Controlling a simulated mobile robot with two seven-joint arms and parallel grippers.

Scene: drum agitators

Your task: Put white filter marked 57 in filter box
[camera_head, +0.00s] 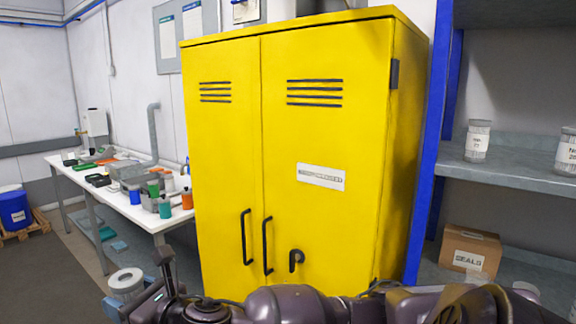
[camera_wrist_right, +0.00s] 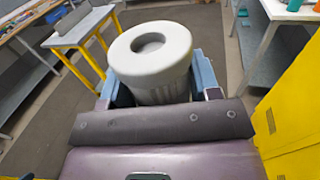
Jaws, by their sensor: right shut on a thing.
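A white ribbed filter (camera_head: 126,280) with a round recess in its top is held at the lower left of the head view. The filter also fills the middle of the right wrist view (camera_wrist_right: 152,55). My right gripper (camera_head: 132,299) is shut around its sides, with blue-grey fingers on both sides in the wrist view (camera_wrist_right: 155,88). The filter is held up above the floor, in front of the yellow cabinet. No number on it can be read. My left gripper is not in view. I cannot make out a filter box in either view.
A yellow cabinet (camera_head: 225,150) stands shut in the centre. At right, a blue-framed shelf (camera_head: 500,178) holds labelled canisters (camera_head: 477,140) and a cardboard SEALS box (camera_head: 470,249). A cluttered white workbench (camera_head: 75,173) and a blue bin (camera_head: 14,209) are at left. Floor between is clear.

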